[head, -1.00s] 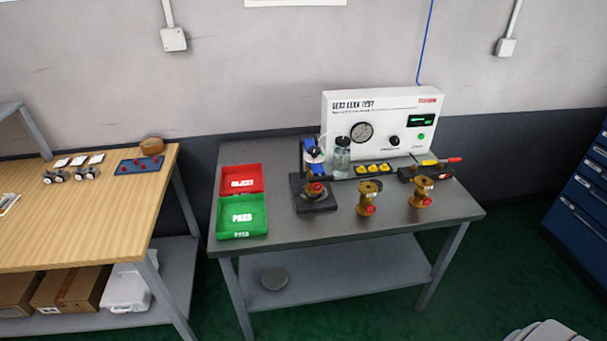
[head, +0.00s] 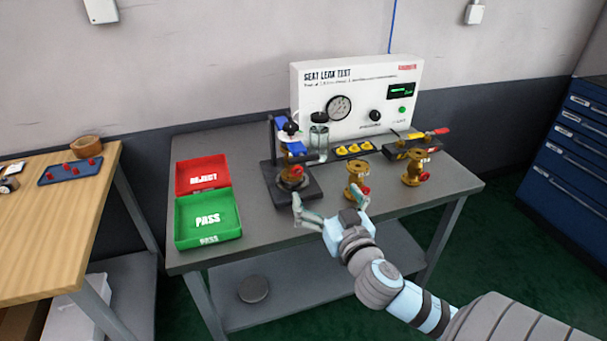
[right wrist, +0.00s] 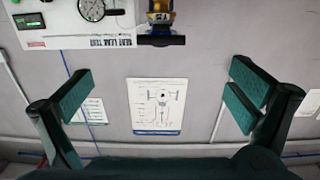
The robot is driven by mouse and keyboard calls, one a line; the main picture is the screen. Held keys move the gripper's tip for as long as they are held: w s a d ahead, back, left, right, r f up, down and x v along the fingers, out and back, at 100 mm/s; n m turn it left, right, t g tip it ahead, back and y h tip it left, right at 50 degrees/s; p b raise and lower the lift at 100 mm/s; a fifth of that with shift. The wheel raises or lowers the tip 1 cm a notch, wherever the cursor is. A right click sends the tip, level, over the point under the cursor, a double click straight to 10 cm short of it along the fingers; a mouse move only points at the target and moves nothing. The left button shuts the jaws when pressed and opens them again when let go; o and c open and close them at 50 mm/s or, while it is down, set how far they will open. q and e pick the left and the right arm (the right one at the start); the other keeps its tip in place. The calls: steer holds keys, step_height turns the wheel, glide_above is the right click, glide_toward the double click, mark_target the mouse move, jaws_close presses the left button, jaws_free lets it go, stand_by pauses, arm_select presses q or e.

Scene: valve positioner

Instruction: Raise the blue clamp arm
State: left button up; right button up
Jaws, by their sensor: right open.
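The blue clamp arm (head: 281,121) is on the black clamp stand at the back of the metal table. A brass valve with a red knob (head: 291,177) sits on the stand's black base (head: 312,192), under the clamp. My right gripper (head: 330,204) is open and empty in front of the stand, apart from the clamp arm. In the right wrist view both fingers (right wrist: 158,95) are spread wide, with wall between them. The clamp's top shows only in part at that view's upper edge (right wrist: 162,22). My left gripper is not in view.
A white leak test box (head: 357,100) stands behind the clamp, with a clear bottle (head: 319,138) beside it. Two brass valves (head: 357,178) (head: 416,168) stand to the right. Red (head: 203,176) and green (head: 208,220) trays lie left, with bare table between them and the stand.

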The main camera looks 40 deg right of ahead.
mark_target(305, 161)
steer(key=x, duration=1.4)
steer(key=shift+w, duration=0.2)
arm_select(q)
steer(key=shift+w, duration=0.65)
arm_select(e)
steer(key=shift+r, duration=0.1)
